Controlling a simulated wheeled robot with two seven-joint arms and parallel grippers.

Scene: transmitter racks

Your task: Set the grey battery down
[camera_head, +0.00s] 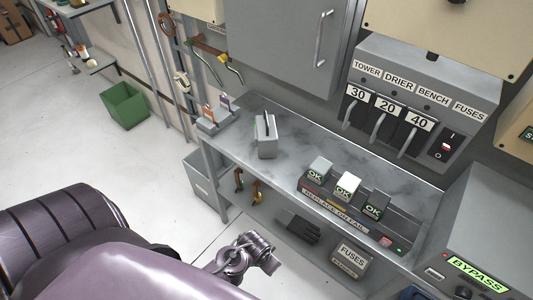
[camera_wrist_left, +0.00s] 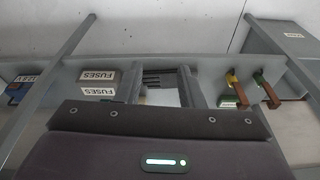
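A light grey block (camera_head: 320,169) with a green OK display sits at the left end of a dark rack on the bench; it appears to be the grey battery. A white block (camera_head: 347,186) and a dark block (camera_head: 375,204), also showing OK, sit beside it. My left gripper (camera_head: 262,252) is low in front of the bench, apart from the blocks. In the left wrist view, its two fingers (camera_wrist_left: 162,88) stand apart with no held object visible between them. My right gripper is out of view.
A grey box (camera_head: 266,145) with a dark top slot stands on the bench (camera_head: 235,140), with clear surface around it. The rack's front reads REPLACE ON FAIL. A BYPASS cabinet (camera_head: 490,235) borders the right.

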